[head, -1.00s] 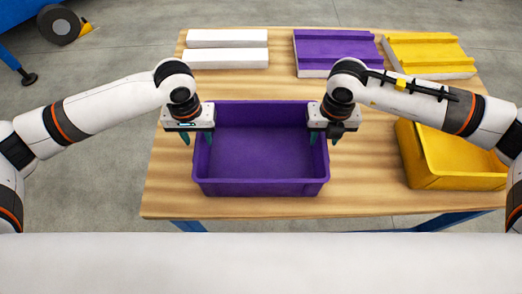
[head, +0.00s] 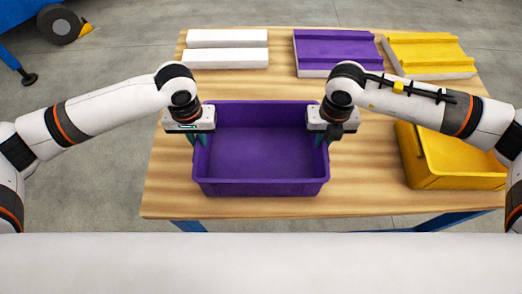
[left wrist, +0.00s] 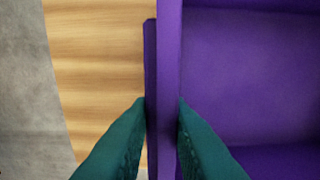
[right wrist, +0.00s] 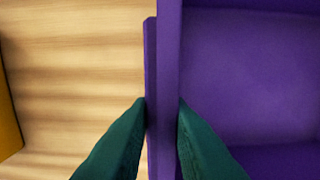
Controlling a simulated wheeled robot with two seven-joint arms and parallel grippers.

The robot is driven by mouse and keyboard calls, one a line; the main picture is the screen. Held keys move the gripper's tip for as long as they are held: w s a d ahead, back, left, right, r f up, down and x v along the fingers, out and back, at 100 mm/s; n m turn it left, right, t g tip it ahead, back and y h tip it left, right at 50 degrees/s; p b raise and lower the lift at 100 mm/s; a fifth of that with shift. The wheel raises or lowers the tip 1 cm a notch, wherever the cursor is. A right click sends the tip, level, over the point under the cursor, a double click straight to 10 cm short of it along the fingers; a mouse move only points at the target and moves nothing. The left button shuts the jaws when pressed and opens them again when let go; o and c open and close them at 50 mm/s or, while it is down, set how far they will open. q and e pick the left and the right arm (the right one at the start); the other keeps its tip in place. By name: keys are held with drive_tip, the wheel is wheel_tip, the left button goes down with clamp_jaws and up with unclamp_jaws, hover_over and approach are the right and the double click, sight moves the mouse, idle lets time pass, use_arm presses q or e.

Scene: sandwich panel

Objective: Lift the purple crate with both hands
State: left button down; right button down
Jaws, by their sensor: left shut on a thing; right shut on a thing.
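The purple crate (head: 262,188) is empty and sits upright on the wooden table, near its front edge. My left gripper (head: 199,138) is shut on the crate's left wall. In the left wrist view its green fingers (left wrist: 163,105) lie on either side of the purple rim (left wrist: 168,60). My right gripper (head: 325,138) is shut on the crate's right wall. In the right wrist view its fingers (right wrist: 163,105) lie on either side of the rim (right wrist: 168,60). The crate's underside is hidden, and I see no gap under it.
A yellow crate (head: 455,183) stands on the table (head: 165,205) to the right. At the back are white bars (head: 227,58), a purple panel (head: 335,50) and a yellow panel (head: 430,55). The table left of the purple crate is bare.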

use_arm(q)
drive_tip(key=shift+r, duration=0.25)
use_arm(e)
drive_tip(key=shift+r, duration=0.25)
